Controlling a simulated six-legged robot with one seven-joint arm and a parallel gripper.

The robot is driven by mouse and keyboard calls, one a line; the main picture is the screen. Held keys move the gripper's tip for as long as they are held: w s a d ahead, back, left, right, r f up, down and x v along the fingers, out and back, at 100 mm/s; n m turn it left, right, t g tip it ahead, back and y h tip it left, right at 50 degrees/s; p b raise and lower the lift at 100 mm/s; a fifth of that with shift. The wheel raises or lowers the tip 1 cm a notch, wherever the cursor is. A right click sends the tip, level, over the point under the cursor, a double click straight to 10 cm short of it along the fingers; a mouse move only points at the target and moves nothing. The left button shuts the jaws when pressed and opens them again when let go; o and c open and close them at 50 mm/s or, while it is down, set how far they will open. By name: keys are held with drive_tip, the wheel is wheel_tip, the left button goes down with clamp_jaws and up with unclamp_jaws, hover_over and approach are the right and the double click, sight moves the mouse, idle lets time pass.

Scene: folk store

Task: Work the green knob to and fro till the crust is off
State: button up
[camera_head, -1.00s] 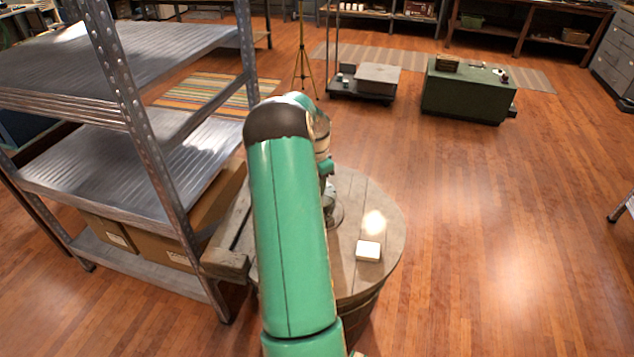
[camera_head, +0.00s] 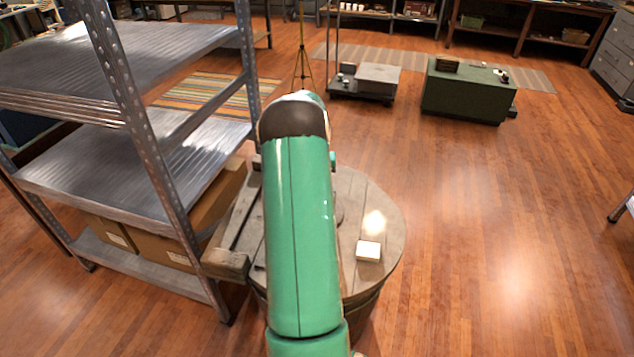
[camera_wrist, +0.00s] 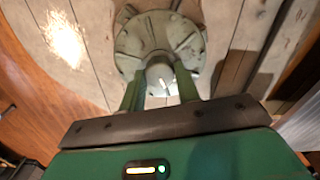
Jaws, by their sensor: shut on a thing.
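A round, worn grey-green fitting (camera_wrist: 146,35) with raised ribs and notches around its face sits on the plank top of a barrel. At its middle a short, pale, rounded knob (camera_wrist: 160,74) stands up towards the wrist camera. My gripper (camera_wrist: 160,84) has its two green fingers on either side of this knob, shut on it. I cannot make out any crust clearly. In the head view my green arm covers the gripper and nearly all of the fitting.
The barrel top (camera_head: 378,205) carries a small white-topped block (camera_head: 368,250) on its right. A metal shelf unit (camera_head: 130,120) stands close on the left, with a wooden piece (camera_head: 226,264) beside the barrel. The floor to the right is open.

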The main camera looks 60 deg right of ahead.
drive_tip(key=shift+r+n, duration=0.1)
drive_tip(key=shift+n, duration=2.2)
drive_tip(key=o, duration=1)
wheel_tip(320, 180, up, 14)
drive_tip(key=shift+f, duration=0.1)
